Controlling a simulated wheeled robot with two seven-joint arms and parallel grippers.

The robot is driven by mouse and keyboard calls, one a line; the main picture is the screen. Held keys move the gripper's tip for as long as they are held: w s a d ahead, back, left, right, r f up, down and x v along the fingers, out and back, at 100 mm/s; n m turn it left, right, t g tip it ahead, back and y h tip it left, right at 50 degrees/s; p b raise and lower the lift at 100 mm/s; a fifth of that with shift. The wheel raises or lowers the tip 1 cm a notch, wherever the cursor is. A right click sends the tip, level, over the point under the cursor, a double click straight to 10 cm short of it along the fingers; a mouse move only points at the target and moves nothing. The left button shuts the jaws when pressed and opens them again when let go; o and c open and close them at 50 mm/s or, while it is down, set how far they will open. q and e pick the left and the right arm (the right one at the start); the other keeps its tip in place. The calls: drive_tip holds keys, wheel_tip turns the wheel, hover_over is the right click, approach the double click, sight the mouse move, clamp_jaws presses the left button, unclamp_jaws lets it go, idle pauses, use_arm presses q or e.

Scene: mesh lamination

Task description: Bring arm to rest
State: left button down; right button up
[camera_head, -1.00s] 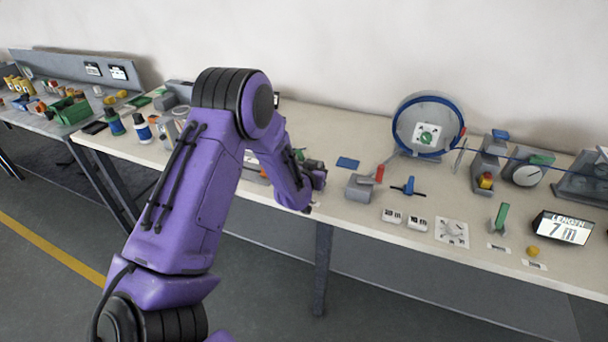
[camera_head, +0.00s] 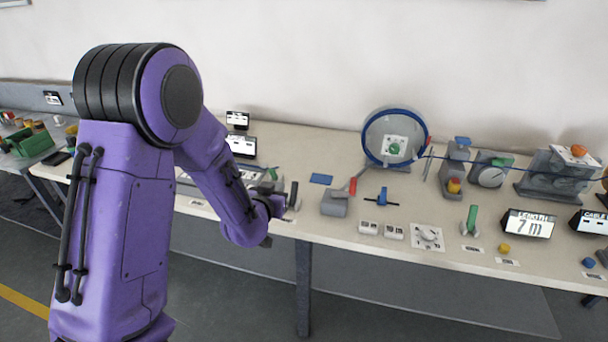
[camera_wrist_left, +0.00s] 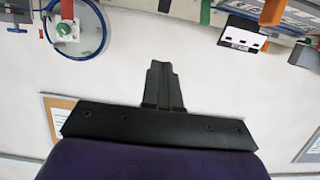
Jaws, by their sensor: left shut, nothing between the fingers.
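My left arm, purple with black joints, comes in from the left in the head view and reaches over the front edge of the long table. My left gripper (camera_head: 290,198) is beside the table's edge, left of the grey block with the red lever. In the left wrist view the gripper (camera_wrist_left: 162,68) shows its two black fingers together, with nothing between them. The pale wall lies behind the fingers in that view. My right gripper is not in view.
On the table (camera_head: 440,208) stand a blue-rimmed reel (camera_head: 394,138), a grey block (camera_head: 335,203) with a red lever, a dial gauge (camera_head: 491,171) and a display reading 7 m (camera_head: 528,224). A green bin (camera_head: 30,143) stands at the far left.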

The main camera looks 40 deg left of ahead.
use_arm(q)
drive_tip(key=s+d+f+n+g+b, duration=0.1)
drive_tip(key=s+d+f+n+g, duration=0.15)
drive_tip(key=s+f, duration=0.55)
drive_tip(key=s+d+f+n+g+b, duration=0.1)
drive_tip(key=s+d+f+g, duration=0.25)
drive_tip(key=f, duration=0.75)
drive_tip(key=s+d+f+g, duration=0.2)
drive_tip(key=s+d+f, duration=0.1)
drive_tip(key=s+f, duration=0.4)
drive_tip(key=s+d+f+g+h+b, duration=0.1)
drive_tip(key=s+f, duration=0.5)
drive_tip(key=s, duration=0.6)
drive_tip(key=shift+d+f+m+g+h, duration=0.3)
drive_tip(key=shift+d+f+m+g, duration=0.1)
drive_tip(key=shift+d+g, duration=0.45)
